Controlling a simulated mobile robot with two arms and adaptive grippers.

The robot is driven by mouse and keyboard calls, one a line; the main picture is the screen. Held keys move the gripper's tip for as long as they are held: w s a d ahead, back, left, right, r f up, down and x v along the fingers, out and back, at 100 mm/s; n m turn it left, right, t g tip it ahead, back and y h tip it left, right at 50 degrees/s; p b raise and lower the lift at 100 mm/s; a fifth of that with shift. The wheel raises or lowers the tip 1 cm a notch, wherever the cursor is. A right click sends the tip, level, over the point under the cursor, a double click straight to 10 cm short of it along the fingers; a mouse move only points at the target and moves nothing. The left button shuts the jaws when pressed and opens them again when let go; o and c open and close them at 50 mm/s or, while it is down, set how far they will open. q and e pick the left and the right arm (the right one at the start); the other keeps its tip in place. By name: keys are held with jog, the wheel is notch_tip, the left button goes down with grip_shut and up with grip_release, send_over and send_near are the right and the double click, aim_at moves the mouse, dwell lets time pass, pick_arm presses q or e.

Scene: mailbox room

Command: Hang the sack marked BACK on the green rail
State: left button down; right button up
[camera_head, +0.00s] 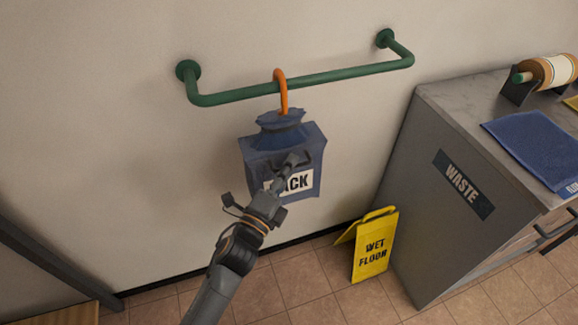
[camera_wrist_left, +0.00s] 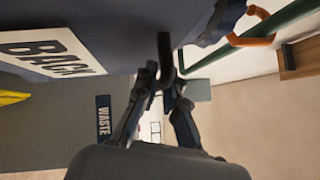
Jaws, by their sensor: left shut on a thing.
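The blue sack (camera_head: 257,152) with a white label, partly covered, ending in "ACK" hangs upright below the green rail (camera_head: 345,73). Its orange hook (camera_head: 283,97) passes over the rail. My left gripper (camera_head: 284,178) is in front of the sack and partly hides the label. In the left wrist view the label reads BACK (camera_wrist_left: 50,52), and my left gripper (camera_wrist_left: 168,84) is shut on a dark handle (camera_wrist_left: 165,58) at the sack's front. That view also shows the hook (camera_wrist_left: 258,28) at the rail (camera_wrist_left: 295,14). My right gripper is out of view.
The wall around the rail is bare.

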pick_arm(q)
jog(key=shift+f, duration=0.2)
jog(key=c, duration=1.4)
grip_release()
jog(key=shift+o, duration=0.2)
jog(key=shift+s+a+f, duration=0.1)
jog(key=shift+f, duration=0.05)
